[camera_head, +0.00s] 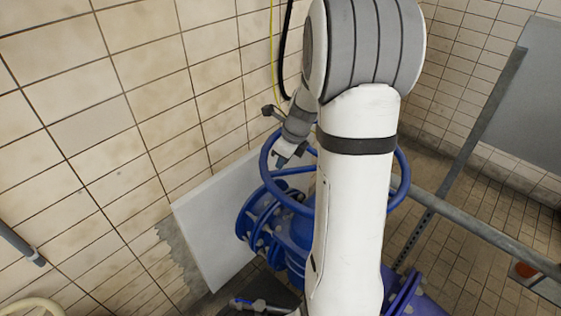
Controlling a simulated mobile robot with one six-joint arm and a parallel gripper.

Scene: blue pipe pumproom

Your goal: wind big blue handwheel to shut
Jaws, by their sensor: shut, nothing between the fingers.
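The big blue handwheel (266,172) sits on top of a blue flanged valve (293,243) in the middle of the view. My white and grey arm crosses in front and hides the wheel's centre and much of its right side. My gripper (281,160) is at the wheel's upper left, pointing down over the rim area. It is small in the view and looks shut. I cannot tell whether it touches the rim or a spoke.
A tiled wall fills the left, with a pale panel (212,235) leaning beside the valve. A grey rail (485,233) runs at right, near a grey panel (527,95). A small grey fitting (262,306) is at the bottom. Black and yellow cables hang behind the arm.

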